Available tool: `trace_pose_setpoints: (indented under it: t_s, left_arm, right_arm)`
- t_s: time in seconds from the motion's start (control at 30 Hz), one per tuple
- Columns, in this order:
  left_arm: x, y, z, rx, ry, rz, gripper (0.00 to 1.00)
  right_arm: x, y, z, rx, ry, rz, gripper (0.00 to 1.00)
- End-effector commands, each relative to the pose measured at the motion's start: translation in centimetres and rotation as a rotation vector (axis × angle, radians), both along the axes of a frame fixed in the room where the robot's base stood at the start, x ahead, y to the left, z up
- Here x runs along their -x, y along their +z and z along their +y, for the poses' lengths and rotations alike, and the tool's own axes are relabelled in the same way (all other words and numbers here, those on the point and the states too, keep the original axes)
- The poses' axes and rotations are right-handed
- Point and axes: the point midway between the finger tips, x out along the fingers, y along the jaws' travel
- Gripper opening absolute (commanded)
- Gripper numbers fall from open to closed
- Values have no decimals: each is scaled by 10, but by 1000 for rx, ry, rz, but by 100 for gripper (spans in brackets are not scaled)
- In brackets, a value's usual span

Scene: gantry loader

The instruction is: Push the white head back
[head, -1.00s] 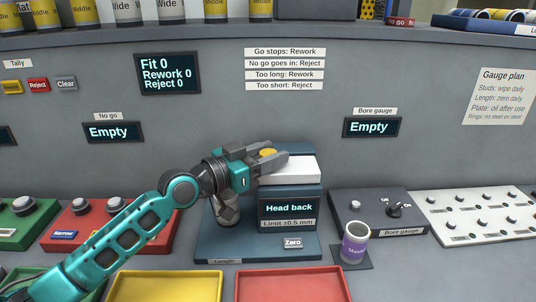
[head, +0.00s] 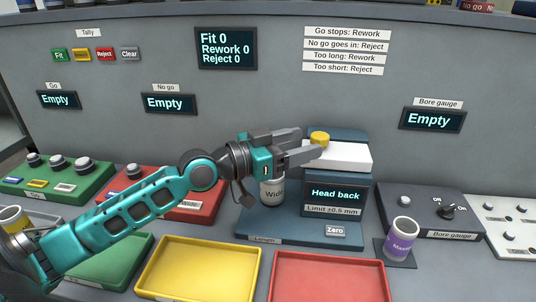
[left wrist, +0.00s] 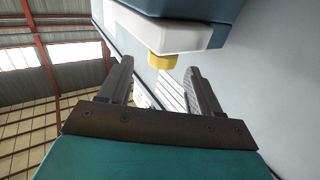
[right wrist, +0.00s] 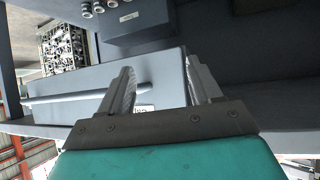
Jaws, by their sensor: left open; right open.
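The white head (head: 345,156) sits on top of the length gauge (head: 290,226), with a yellow knob (head: 319,138) at its left end. The gauge display (head: 336,194) reads "Head back". My left gripper (head: 310,143) is open beside the head's left end, its fingertips close to the knob; contact is unclear. The left wrist view shows the white head (left wrist: 160,36) and knob (left wrist: 162,62) beyond the open fingers (left wrist: 160,80).
A purple-labelled cup (head: 401,240) stands right of the gauge, before the bore gauge box (head: 425,207). Yellow (head: 200,270) and red (head: 328,280) trays lie in front. A red block with studs (head: 175,192) is to the left.

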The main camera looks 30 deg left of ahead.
Motion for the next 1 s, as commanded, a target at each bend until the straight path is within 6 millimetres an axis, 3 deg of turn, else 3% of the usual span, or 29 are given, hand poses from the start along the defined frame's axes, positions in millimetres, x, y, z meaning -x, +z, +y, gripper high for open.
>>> trace_pose_setpoints:
  t_s: [0.4, 0.63, 1.0]
  left_arm:
    - [44, -4, 26, -3, -1, 4, 64]
    - [56, -4, 35, -2, 5, 3, 64]
    - [63, 0, 37, 1, -1, -2, 64]
  right_arm:
    - [1, -22, 0, -1, -1, 1, 64]
    - [1, -30, 3, -7, 3, 14, 64]
    - [-4, -25, 11, -20, 14, 4, 64]
